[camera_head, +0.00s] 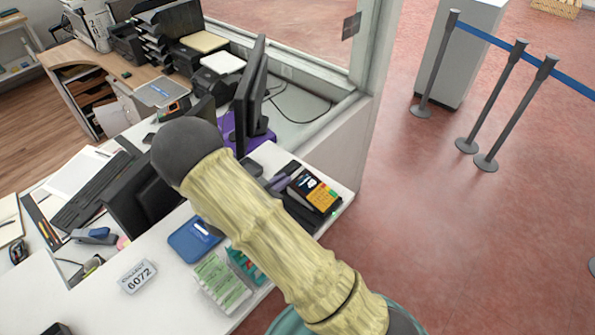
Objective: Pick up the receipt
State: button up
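A white slip with green print (221,283) lies flat near the front edge of the white counter. It may be the receipt, but its print is too small to read. A teal item (246,264) lies beside it, partly covered by my arm. My arm, a pale yellow link with a dark rounded end, crosses the middle of the view above the counter. My gripper does not show, so its place relative to the slip cannot be seen.
A blue tray (194,239) and a white 6072 plate (138,276) are near the slip. A card terminal (314,190) stands at the counter's right end. Monitors (251,95) and a keyboard (92,189) are behind. Red floor with belt posts (491,105) lies open at right.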

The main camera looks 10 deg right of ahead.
aim_at(298, 170)
jog(key=shift+w+d, duration=0.15)
jog(key=shift+d, duration=0.05)
jog(key=shift+d, duration=0.1)
jog(key=p+x, duration=0.2)
jog(key=x, duration=0.2)
jog(key=shift+w+r+p, duration=0.1)
jog(key=shift+p, duration=0.3)
jog(key=shift+w+d+f, duration=0.25)
jog(key=shift+w+d, duration=0.05)
jog(key=shift+d, duration=0.1)
jog(key=shift+c, duration=0.2)
grip_shut()
jog(key=shift+r, duration=0.1)
